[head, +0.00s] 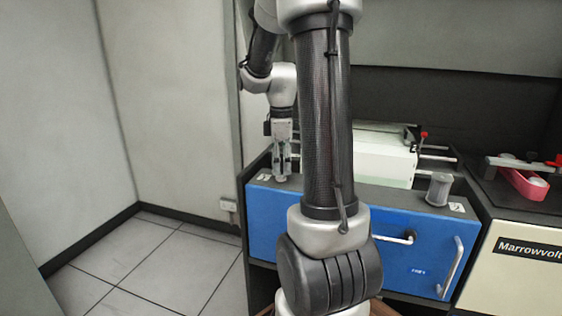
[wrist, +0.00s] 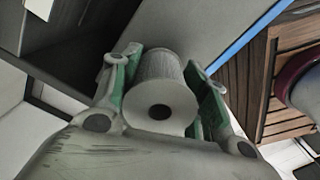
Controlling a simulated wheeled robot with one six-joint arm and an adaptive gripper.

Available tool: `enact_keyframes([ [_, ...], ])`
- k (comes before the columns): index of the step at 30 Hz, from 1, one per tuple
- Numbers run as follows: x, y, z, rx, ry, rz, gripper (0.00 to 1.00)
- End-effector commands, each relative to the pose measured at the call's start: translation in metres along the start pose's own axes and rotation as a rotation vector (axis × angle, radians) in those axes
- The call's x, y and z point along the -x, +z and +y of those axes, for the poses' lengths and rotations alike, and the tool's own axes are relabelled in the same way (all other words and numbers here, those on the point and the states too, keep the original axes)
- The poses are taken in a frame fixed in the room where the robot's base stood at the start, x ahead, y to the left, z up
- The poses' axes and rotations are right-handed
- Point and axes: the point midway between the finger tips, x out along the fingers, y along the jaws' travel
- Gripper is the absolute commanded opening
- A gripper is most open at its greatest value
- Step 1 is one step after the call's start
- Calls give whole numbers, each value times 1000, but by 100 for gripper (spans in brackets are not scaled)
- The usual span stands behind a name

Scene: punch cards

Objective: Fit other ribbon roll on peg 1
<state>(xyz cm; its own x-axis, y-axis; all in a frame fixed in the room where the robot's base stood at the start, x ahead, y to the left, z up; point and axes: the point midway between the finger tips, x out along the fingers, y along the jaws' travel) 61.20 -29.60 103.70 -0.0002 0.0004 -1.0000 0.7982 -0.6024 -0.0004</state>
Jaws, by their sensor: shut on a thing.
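My gripper (head: 282,160) is over the left end of the blue-fronted machine (head: 272,218), pointing down beside the label 1 (head: 264,177). In the wrist view its green-padded fingers (wrist: 160,95) are shut on a pale ribbon roll (wrist: 161,104), one on each side. The roll's round end with a dark centre hole faces the wrist camera. Peg 1 cannot be made out, and I cannot tell whether the roll is around it. Another grey roll (head: 438,189) stands upright at the machine's right end, beside the label 2 (head: 456,208).
A pale carriage block (head: 385,160) with rails and a red knob (head: 424,134) lies between the two ends. At right, a pink belt-like part (head: 522,182) sits on the Marrowvolt machine (head: 520,270). Open tiled floor (head: 150,265) is at left. My arm hides the machine's middle.

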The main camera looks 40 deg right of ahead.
Motion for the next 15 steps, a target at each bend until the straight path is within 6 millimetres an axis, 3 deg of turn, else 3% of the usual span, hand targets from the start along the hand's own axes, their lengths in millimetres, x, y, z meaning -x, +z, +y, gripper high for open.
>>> enact_keyframes([
  [15, -6, 0, 0, 0, 0, 0, 17],
])
